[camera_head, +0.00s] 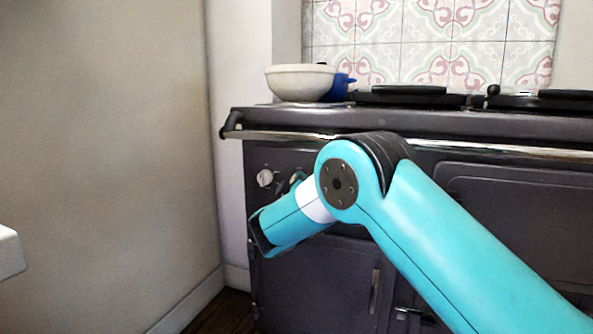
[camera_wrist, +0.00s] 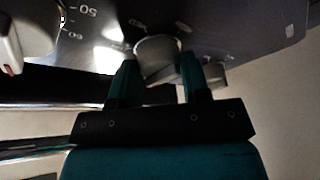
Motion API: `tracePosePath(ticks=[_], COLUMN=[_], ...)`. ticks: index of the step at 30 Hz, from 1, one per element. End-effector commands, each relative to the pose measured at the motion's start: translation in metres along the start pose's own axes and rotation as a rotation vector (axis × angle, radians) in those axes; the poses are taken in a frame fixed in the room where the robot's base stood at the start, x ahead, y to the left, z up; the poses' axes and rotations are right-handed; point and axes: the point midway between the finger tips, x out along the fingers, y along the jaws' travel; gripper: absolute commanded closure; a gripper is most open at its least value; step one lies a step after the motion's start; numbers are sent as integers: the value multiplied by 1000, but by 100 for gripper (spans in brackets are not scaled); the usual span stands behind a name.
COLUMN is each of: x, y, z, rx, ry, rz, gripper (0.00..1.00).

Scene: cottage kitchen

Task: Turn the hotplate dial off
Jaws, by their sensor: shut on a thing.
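My gripper (camera_wrist: 157,68) is shut on a rounded pale-grey dial (camera_wrist: 158,52), with one dark teal finger on each side of it. The dial's lower part is partly hidden between the fingers. A second pale dial (camera_wrist: 14,40) with a red mark shows at the left edge of the wrist view, beside printed numbers. In the head view, a pale dial (camera_head: 265,178) sits on the dark range's front panel, and another (camera_head: 297,177) is partly covered by my arm. My fingertips are hidden there, so I cannot tell which dial is held.
The dark range (camera_head: 330,119) has a chrome rail (camera_head: 480,147) along its front, above the dials. A cream bowl (camera_head: 300,82) and a blue pot (camera_head: 340,88) stand on its top left. A bare wall (camera_head: 110,150) is close at left. Oven doors lie below my arm.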

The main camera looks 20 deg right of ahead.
Motion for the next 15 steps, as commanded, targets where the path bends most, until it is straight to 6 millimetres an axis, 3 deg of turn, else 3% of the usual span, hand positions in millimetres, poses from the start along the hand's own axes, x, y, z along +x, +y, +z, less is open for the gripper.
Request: tracePosePath(ticks=[15], x=[0], y=[-1], z=[-2], rx=[-108], ry=[-2], rz=[-47], gripper=[81])
